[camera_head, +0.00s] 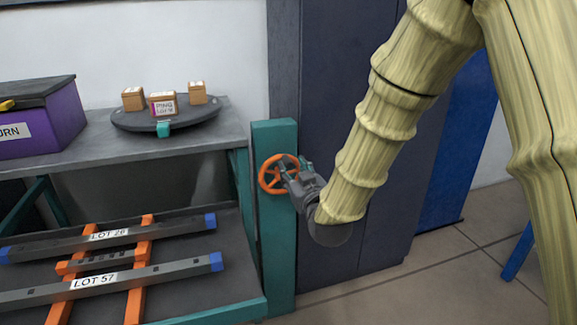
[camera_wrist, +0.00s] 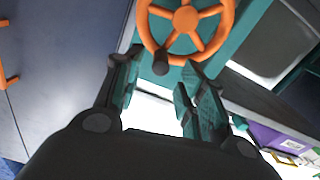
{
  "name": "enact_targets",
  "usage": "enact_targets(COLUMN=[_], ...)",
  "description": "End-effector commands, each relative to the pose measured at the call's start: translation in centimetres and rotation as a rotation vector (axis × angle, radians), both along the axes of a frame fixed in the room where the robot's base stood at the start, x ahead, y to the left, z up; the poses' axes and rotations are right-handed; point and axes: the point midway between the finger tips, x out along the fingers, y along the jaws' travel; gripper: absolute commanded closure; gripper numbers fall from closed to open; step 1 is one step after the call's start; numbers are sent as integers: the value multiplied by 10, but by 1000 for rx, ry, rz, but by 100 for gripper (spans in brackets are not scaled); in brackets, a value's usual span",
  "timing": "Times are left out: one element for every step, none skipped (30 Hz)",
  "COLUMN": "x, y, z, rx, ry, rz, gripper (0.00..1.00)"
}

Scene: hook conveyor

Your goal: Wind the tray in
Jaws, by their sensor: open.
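An orange spoked handwheel (camera_head: 265,181) is mounted on a teal post (camera_head: 275,250). My gripper (camera_head: 289,173) is at the right side of the wheel in the head view and hides part of its rim. In the wrist view the handwheel (camera_wrist: 185,19) is ahead, with a dark handle knob (camera_wrist: 160,63) at its near rim. My gripper (camera_wrist: 157,80) is open there, its fingers either side of the knob's line. I cannot tell whether they touch it. Which surface is the tray is unclear; a dark lower bed (camera_head: 196,277) lies left of the post.
On the bed, two dark bars, LOT 28 (camera_head: 170,230) and LOT 57 (camera_head: 150,277), lie across orange rails (camera_head: 135,303). The shelf (camera_head: 80,150) above holds a round dark plate (camera_head: 200,119) with small boxes and a purple box (camera_head: 65,120). A dark cabinet (camera_head: 330,90) stands behind my arm.

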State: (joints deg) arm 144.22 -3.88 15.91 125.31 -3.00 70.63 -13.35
Motion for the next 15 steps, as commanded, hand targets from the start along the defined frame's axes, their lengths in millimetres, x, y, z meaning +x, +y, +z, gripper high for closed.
enact_targets(x=[8, 13, 18, 22, 26, 30, 33, 36, 39, 41, 43, 45, 46, 46, 47], y=[3, 4, 6, 7, 9, 10, 11, 12, 13, 14, 14, 15, 15, 15, 15], z=[-2, -2, -2, -2, -2, -2, -2, -1, -1, -1, -1, -1, -1, -1, -1], rx=[0, 0, 0, 0, 0, 0, 0, 0, 0, 0, 0, 0, 0, 0, 0], ry=[-1, 0, 0, 0, 1, 1, 0, 0, 1, 1, 1, 1, 1, 1, 1], rz=[0, 0, 0, 0, 1, 0, 0, 0, 1, 1, 1, 1, 1, 1, 1], gripper=[60, 60, 60, 60, 60, 60, 60, 60, 60, 60, 60, 60, 60, 60, 60])
